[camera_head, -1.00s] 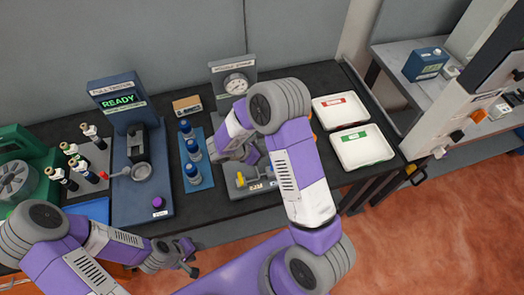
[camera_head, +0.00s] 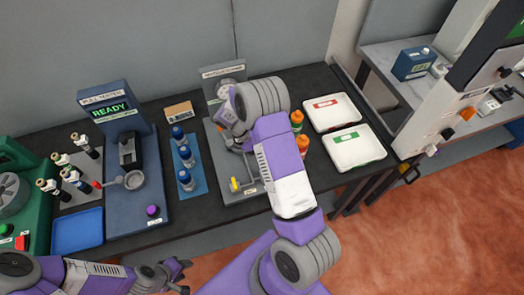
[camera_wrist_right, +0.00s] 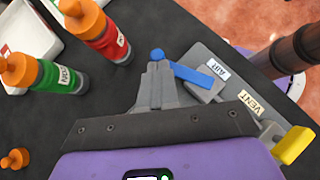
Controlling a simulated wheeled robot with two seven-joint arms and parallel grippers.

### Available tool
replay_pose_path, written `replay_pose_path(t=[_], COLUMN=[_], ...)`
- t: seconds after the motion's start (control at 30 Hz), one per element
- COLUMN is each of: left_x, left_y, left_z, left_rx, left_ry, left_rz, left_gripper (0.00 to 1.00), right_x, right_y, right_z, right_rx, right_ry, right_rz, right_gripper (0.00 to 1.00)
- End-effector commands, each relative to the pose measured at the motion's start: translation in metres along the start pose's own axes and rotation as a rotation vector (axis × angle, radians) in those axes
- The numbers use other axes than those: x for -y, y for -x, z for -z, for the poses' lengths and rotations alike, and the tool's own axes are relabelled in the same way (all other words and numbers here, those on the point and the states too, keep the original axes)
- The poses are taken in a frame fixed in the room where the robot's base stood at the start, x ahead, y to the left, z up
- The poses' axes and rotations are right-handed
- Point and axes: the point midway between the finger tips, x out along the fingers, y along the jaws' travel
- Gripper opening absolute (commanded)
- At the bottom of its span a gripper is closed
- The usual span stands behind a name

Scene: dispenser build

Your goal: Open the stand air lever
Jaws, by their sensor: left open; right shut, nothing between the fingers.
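The grey stand (camera_head: 221,170) with a gauge at its back is partly hidden by my right arm in the head view. In the right wrist view the blue lever (camera_wrist_right: 192,75) with a round blue knob lies beside the label AIR (camera_wrist_right: 218,68). My right gripper (camera_wrist_right: 158,70) is shut and empty, its tips right at the knob end; I cannot tell whether they touch. The yellow lever (camera_wrist_right: 294,146) is by the label VENT, and also shows in the head view (camera_head: 235,185). My left gripper (camera_head: 183,276) is open and empty, low in front of the table.
Green and red bottles with orange caps stand near the right gripper (camera_wrist_right: 60,77) (camera_wrist_right: 100,30). Two white trays (camera_head: 331,111) (camera_head: 354,148) lie right of the stand. Blue-capped bottles (camera_head: 182,157) stand left of it, beside a blue tester (camera_head: 115,120) reading READY.

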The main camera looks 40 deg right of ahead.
Motion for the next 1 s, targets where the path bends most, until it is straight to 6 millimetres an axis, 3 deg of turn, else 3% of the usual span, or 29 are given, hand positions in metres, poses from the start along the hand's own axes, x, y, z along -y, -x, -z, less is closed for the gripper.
replay_pose_path(t=[0.13, 1.0], left_x=[0.000, -0.001], left_y=[0.001, 0.003], left_z=[0.000, 0.000], left_rx=[0.000, 0.000], left_ry=[0.000, 0.000], left_rz=[0.000, 0.000], left_gripper=[0.43, 0.43], right_x=[-0.001, 0.015], right_y=[-0.006, 0.000], right_z=[-0.005, 0.001], right_rx=[0.001, 0.001], right_ry=[-0.086, -0.072], right_rz=[0.091, 0.078], right_gripper=[0.00, 0.00])
